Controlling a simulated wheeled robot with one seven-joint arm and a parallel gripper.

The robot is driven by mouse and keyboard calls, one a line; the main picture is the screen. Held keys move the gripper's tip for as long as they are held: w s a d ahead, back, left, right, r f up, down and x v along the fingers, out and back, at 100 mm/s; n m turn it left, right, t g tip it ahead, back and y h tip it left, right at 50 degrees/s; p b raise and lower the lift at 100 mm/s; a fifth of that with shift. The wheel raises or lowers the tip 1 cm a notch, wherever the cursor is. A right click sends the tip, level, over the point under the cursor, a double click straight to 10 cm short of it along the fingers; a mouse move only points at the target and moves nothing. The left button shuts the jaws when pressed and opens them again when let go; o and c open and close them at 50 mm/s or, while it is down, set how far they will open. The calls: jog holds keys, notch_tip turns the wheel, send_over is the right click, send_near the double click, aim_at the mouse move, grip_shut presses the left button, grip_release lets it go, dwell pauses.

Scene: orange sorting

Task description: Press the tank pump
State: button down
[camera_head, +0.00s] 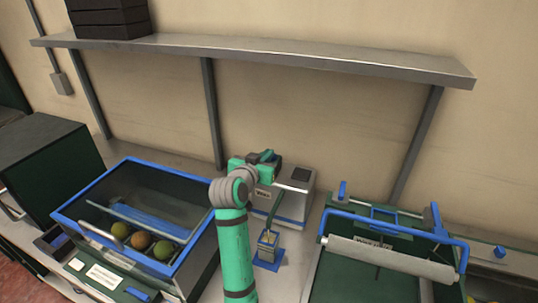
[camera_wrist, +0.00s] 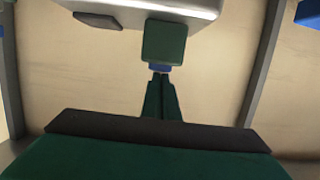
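The glass-sided tank (camera_head: 62,217) has a blue rim and stands left of my arm. I cannot tell for sure which part is its pump. My gripper (camera_head: 268,156) is raised by the grey metal box (camera_head: 298,176), which has a dark panel on top. In the wrist view, the green fingers of my gripper (camera_wrist: 160,76) are together, with nothing clearly held. Their tips point at a green block (camera_wrist: 165,40) with a blue edge, by the grey box (camera_wrist: 205,8). I cannot tell whether they touch.
Several round fruits (camera_head: 141,240) lie in the tank. A small stand on a blue base (camera_head: 268,262) is beside my arm. A green machine with a roller (camera_head: 390,258) stands right. A shelf (camera_head: 290,55) runs above, and a dark green cabinet (camera_head: 45,165) stands left.

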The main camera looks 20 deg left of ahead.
jog(key=s+r, duration=0.6)
jog(key=s, duration=0.3)
jog(key=shift+s+d+r, duration=0.15)
jog(key=shift+d+r, duration=0.05)
jog(key=shift+d, duration=0.2)
jog(key=shift+s+d, duration=0.1)
dwell(0.9)
dwell(0.4)
